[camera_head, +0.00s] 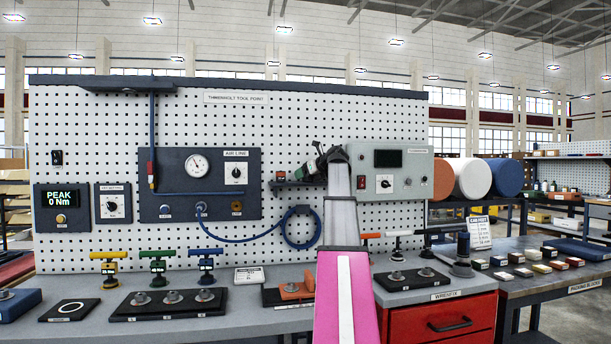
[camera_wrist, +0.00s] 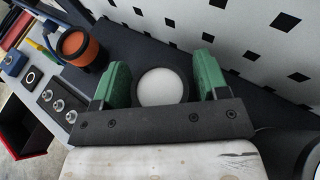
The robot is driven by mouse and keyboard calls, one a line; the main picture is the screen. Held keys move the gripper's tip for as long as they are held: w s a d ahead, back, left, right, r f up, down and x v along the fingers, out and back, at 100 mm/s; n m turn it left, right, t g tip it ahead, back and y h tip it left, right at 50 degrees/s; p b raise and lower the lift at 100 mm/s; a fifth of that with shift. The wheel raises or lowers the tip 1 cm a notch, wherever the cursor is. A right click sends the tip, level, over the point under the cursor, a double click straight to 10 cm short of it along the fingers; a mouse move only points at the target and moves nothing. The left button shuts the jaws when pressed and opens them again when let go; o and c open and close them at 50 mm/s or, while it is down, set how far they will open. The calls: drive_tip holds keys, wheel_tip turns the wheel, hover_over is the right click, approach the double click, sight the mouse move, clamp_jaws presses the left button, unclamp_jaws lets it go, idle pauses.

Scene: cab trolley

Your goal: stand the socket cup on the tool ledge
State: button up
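The tool ledge (camera_head: 290,184) is a narrow dark shelf on the pegboard; in the wrist view its dark top (camera_wrist: 250,103) runs beneath my gripper. My gripper (camera_head: 312,169) is tilted at the ledge. In the wrist view its green fingers (camera_wrist: 163,82) stand apart on either side of a round, pale-topped piece with a dark rim (camera_wrist: 161,87), which looks like the socket cup. A thin gap shows between each finger and the rim. The piece appears upright on the ledge, though its base is hidden. In the head view my gripper hides it.
An orange-and-dark round item (camera_wrist: 80,46) sits at the ledge's left part. A blue coiled hose (camera_head: 300,228) hangs below. The bench (camera_head: 225,318) holds T-handled tools (camera_head: 158,268) and a dark socket tray (camera_head: 170,304). A red drawer cabinet (camera_head: 440,325) stands at right.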

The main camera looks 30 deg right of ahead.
drive_tip(key=shift+r, duration=0.1)
drive_tip(key=v, duration=1.2)
